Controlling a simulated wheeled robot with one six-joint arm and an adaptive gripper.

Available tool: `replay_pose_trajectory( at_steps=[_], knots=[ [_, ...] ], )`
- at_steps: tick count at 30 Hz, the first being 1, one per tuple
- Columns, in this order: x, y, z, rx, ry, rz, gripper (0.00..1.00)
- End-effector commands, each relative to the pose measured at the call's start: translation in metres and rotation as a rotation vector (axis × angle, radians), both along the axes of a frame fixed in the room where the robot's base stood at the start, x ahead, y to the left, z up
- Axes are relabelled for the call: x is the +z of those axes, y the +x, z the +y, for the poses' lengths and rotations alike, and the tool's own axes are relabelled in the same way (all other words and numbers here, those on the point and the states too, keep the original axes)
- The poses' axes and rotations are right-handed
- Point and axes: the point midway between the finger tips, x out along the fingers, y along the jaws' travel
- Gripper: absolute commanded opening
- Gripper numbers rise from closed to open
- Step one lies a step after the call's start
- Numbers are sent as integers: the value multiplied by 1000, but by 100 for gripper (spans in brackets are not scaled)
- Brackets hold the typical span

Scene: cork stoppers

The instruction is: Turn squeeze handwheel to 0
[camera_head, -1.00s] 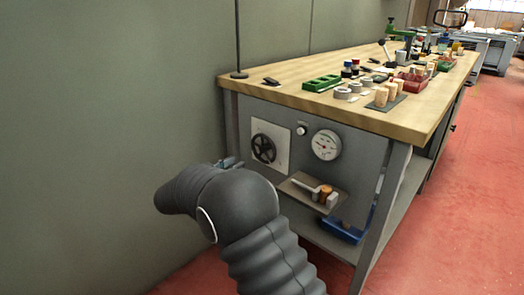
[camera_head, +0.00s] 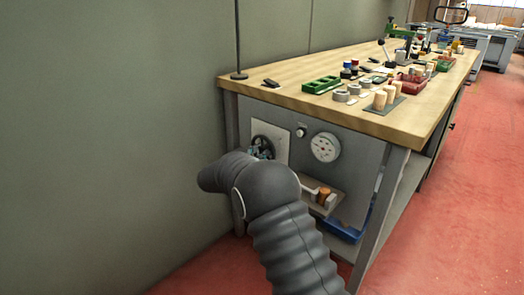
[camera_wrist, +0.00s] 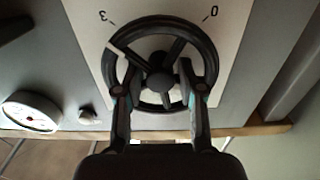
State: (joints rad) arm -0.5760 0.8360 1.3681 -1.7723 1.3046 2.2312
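The black handwheel (camera_wrist: 212,55) sits on a pale plate (camera_wrist: 85,14) in the wrist view. The plate is marked "3" at upper left and "0" at upper right. A thin pale line on the wheel points to upper left, somewhat below the 3 tick. My gripper (camera_wrist: 158,70) is in front of the wheel, its two fingers apart, overlapping the lower rim on either side of the hub. I cannot tell whether the fingers touch the wheel. In the head view my arm hides part of the handwheel (camera_head: 261,142) and most of my gripper.
A round gauge (camera_head: 325,147) and a small knob (camera_head: 301,131) sit on the same panel. Below are a small shelf and a blue bin (camera_head: 347,230). The wooden benchtop (camera_head: 300,100) above holds stoppers and tools. A grey wall (camera_head: 120,120) stands close on the left.

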Motion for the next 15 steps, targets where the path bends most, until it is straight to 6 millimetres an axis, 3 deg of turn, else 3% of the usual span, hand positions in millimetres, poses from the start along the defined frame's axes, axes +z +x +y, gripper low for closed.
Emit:
replay_pose_trajectory(
  at_steps=[6,10,15],
  knots=[
    [0,0,0,0,0,0,36],
    [0,0,0,0,0,0,4],
    [0,0,0,-1,-1,1,0]
  ],
)
